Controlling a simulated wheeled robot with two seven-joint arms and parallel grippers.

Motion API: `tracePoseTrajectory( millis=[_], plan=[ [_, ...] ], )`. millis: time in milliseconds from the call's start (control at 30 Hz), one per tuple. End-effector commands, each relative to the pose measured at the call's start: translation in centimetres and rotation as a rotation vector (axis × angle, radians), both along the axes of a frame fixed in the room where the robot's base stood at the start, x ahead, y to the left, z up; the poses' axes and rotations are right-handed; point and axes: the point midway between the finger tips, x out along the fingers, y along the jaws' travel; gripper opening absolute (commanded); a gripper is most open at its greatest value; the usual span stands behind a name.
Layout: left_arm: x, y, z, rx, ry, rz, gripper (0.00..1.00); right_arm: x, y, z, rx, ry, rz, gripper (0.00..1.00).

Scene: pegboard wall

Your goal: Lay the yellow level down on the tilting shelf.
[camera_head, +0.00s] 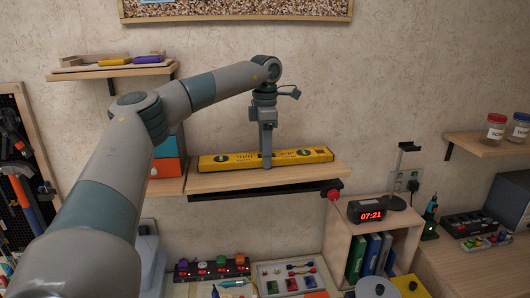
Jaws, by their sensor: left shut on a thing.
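The yellow level (300,156) lies lengthwise over the wooden tilting shelf (230,183) on the wall. It looks level and very close to the board; I cannot tell whether it rests fully on it. My left gripper (267,162) points down from above and is shut on the level near its middle, hiding a narrow strip of it. A dark rail with a red knob (334,194) runs under the shelf's front edge. My right gripper is not in view.
Orange and teal boxes (166,168) stand just left of the shelf, partly behind my arm. A wooden cabinet with a clock (367,211) is at the lower right. An upper-left shelf (120,70) holds tools.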

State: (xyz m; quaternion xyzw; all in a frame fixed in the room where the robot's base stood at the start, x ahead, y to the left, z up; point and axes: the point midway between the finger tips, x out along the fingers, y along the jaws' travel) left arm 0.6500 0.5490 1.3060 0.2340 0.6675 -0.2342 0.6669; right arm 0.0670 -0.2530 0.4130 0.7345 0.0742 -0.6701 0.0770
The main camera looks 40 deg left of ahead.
Motion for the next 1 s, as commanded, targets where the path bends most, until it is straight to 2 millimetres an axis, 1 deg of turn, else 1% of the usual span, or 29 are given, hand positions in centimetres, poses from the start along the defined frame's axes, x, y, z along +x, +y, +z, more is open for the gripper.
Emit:
tracePoseTrajectory(
  millis=[200, 233, 267, 300, 600, 733, 867, 1000],
  plan=[
    [0.0, 0.0, 0.1, 0.000, -0.001, 0.000, 0.17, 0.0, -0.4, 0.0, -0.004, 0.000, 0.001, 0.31],
    [0.0, 0.0, 0.1, 0.000, -0.001, 0.000, 0.53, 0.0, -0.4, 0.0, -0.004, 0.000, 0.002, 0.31],
    [0.0, 0.0, 0.1, 0.000, -0.001, 0.000, 0.60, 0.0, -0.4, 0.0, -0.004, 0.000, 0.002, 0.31],
    [0.0, 0.0, 0.1, 0.000, -0.001, 0.000, 0.70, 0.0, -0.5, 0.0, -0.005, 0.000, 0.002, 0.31],
    [0.0, 0.0, 0.0, 0.000, 0.000, 0.001, 0.70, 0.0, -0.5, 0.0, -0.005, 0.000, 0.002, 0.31],
    [0.0, 0.0, 0.3, 0.001, -0.001, 0.001, 0.70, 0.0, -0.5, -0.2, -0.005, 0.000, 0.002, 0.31],
    [0.1, 0.0, 1.1, 0.000, -0.001, 0.002, 0.70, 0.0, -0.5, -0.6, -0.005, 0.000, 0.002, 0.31],
    [0.1, 0.0, 2.8, -0.002, -0.004, 0.001, 0.70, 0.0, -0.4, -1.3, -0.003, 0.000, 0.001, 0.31]
  ],
)
